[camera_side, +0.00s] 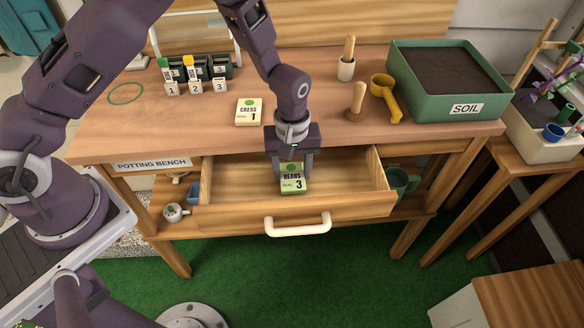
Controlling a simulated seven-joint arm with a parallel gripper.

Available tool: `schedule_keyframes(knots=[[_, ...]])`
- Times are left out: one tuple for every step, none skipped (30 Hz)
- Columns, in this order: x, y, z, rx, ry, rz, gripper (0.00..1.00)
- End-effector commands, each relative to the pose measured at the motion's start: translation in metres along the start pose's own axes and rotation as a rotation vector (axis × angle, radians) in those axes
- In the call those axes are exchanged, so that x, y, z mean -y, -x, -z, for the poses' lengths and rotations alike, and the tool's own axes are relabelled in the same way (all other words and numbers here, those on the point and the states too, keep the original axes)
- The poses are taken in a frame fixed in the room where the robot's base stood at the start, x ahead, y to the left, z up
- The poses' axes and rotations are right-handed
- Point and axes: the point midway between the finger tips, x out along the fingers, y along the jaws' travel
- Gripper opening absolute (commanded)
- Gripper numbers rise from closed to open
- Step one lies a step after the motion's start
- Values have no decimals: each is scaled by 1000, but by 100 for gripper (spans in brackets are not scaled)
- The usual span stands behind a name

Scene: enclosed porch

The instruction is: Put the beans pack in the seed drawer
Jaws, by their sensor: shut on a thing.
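The beans pack (292,184), a cream and green packet marked "BEANS 3", is between the fingers of my gripper (290,170). My gripper points down and is shut on the pack's upper part. The seed drawer (347,172) is pulled out from the bench front, with a white handle (298,225). The pack is over or inside the open drawer, close behind its front board. I cannot tell whether its lower edge touches the drawer floor. The drawer looks otherwise empty where it shows.
The cress pack (249,112) lies on the potting bench (330,110) above the drawer. Numbered blocks (196,88) stand at the back left. A wooden dibber (356,103), a yellow scoop (387,97) and the green soil tray (410,92) are to the right.

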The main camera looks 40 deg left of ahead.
Motion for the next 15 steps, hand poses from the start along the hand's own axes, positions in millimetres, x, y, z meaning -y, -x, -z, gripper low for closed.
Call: schedule_keyframes(knots=[[0, -1, 0, 0, 0, 0, 8], [0, -1, 0, 0, 0, 0, 8], [0, -2, 0, 0, 0, 0, 8], [0, -2, 0, 0, 0, 0, 8], [0, -3, 0, 0, 0, 0, 8], [0, -3, 0, 0, 0, 0, 8], [0, -4, 0, 0, 0, 0, 8], [0, -4, 0, 0, 0, 0, 8], [0, -5, 0, 0, 0, 0, 8], [0, -5, 0, 0, 0, 0, 8], [0, -6, 0, 0, 0, 0, 8], [0, -6, 0, 0, 0, 0, 8], [0, -7, 0, 0, 0, 0, 8], [0, -7, 0, 0, 0, 0, 8], [0, -8, 0, 0, 0, 0, 8]])
